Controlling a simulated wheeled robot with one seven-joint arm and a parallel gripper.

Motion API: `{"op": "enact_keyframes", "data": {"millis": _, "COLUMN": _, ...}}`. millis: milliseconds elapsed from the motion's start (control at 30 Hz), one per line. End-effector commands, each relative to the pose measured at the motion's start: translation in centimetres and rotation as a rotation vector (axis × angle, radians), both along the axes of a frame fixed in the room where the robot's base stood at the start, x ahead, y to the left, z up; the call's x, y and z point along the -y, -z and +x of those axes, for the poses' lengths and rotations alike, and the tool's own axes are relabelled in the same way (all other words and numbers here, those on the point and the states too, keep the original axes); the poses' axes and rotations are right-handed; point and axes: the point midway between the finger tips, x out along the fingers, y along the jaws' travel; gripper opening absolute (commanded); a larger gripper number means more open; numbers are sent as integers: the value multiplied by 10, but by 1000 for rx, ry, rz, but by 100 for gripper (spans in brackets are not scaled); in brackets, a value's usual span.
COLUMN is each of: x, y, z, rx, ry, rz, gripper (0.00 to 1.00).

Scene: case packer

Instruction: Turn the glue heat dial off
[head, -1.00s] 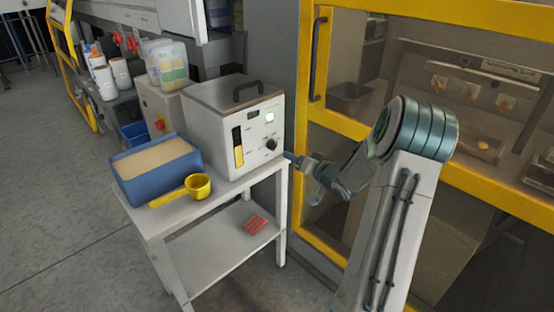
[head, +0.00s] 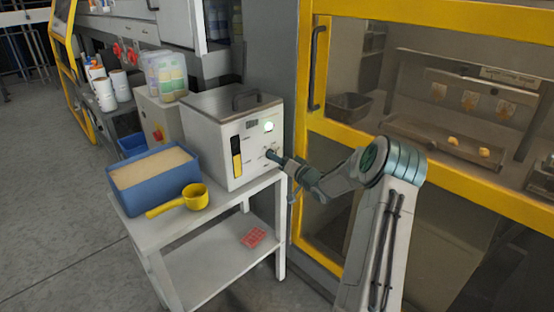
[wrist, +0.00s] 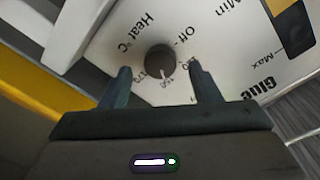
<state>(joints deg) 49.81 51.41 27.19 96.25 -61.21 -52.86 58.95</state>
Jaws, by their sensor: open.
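The glue heat dial (wrist: 160,60) is a dark round knob on the white front panel of the glue unit (head: 222,112). In the wrist view, "Heat °C", "Off" and several numbers are printed around it. A small light mark shows at the knob's edge near the numbers. My gripper (wrist: 159,75) is open, with one finger on each side of the dial. I cannot tell whether either finger touches it. In the head view, my gripper (head: 274,156) is at the lower right of the panel and hides the dial.
The unit stands on a white table (head: 205,225). A blue bin (head: 140,194) of pale granules and a yellow scoop (head: 193,197) are on its left. A yellow-framed glazed machine (head: 440,185) stands close on the right. A red item (head: 253,237) lies on the lower shelf.

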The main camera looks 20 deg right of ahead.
Motion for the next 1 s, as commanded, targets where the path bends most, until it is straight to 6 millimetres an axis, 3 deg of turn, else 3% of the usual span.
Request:
{"op": "enact_keyframes", "data": {"millis": 200, "x": -5, "y": 0, "z": 16, "rx": 0, "ry": 0, "rz": 1, "gripper": 57}}
{"op": "enact_keyframes", "data": {"millis": 467, "x": -5, "y": 0, "z": 17, "rx": 0, "ry": 0, "rz": 1, "gripper": 57}}
{"op": "enact_keyframes", "data": {"millis": 633, "x": -5, "y": 0, "z": 17, "rx": 0, "ry": 0, "rz": 1, "gripper": 15}}
{"op": "enact_keyframes", "data": {"millis": 667, "x": -5, "y": 0, "z": 17, "rx": 0, "ry": 0, "rz": 1, "gripper": 12}}
{"op": "enact_keyframes", "data": {"millis": 1000, "x": -5, "y": 2, "z": 16, "rx": 11, "ry": 1, "rz": -33, "gripper": 12}}
